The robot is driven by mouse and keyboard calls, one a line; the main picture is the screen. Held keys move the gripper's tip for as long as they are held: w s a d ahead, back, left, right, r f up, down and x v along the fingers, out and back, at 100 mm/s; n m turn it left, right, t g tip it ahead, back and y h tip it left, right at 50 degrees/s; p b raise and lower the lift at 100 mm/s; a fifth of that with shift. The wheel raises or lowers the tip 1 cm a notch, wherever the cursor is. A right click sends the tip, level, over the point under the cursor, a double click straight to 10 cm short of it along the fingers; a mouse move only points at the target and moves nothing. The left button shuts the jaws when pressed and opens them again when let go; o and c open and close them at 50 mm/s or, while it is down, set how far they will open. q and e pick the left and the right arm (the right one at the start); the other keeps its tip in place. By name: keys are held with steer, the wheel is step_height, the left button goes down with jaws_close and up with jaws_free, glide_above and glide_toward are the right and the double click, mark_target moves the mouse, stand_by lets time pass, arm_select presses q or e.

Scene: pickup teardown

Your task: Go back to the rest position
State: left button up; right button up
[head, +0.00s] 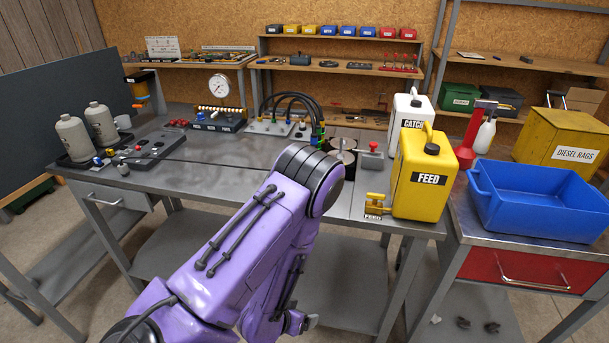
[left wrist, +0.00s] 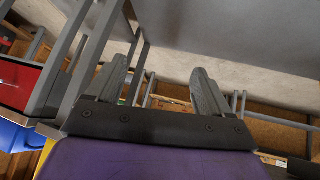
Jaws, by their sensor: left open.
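My left gripper (left wrist: 160,88) is open in the left wrist view, its two grey fingers spread apart with nothing between them. In the head view my purple left arm comes in from the lower left, bends at a dark joint in front of the bench and folds back down. Only a small grey end shows low there, in front of the bench's front edge, and its fingers cannot be made out. My right gripper is in neither view.
The steel workbench (head: 215,180) carries grey bottles (head: 73,138), a pressure gauge (head: 219,86), a yellow FEED jug (head: 423,175) and a white jug (head: 409,108). A blue tub (head: 545,205) stands on the red-drawer cabinet (head: 530,268) at right.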

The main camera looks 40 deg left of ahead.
arm_select(q)
steer(key=s+d+f+n+g+y, duration=0.1)
steer(key=s+f+g, duration=0.1)
steer(key=s, duration=0.5)
steer(key=s+d+f+n+g+y, duration=0.1)
steer(key=s+f+g, duration=0.1)
steer(key=s, duration=0.4)
steer(key=shift+s+d+f+n+g, duration=0.3)
steer(key=shift+s+f+n, duration=0.1)
steer(key=shift+f, duration=0.25)
